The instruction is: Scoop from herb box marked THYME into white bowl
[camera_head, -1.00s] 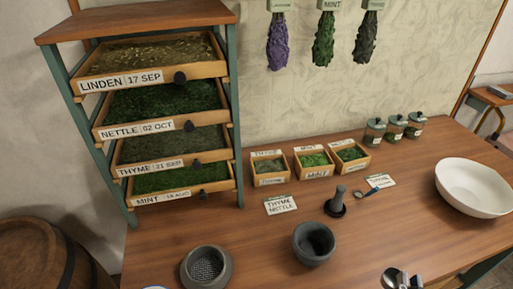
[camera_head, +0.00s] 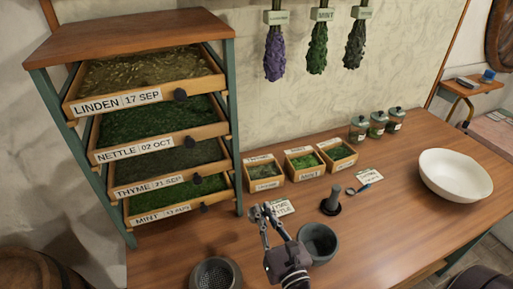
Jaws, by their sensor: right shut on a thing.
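Three small wooden herb boxes stand in a row at the back of the table. The left box (camera_head: 265,185) holds dull grey-green herb; its label is too small to read surely but looks like THYME. The middle box (camera_head: 305,174) holds brighter green herb and is marked MINT. The white bowl (camera_head: 455,187) stands at the right and looks empty. My right gripper (camera_head: 264,212) is above the table, in front of the left box and apart from it. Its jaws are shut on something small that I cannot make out. My left gripper is not in view.
A grey mortar (camera_head: 319,240) stands right beside my right gripper, a pestle (camera_head: 331,201) behind it. A label card (camera_head: 280,208) is partly hidden by the gripper. A sieve bowl (camera_head: 216,274) is at the front. A drawer rack (camera_head: 130,40) rises at left; lidded jars (camera_head: 377,125) stand behind.

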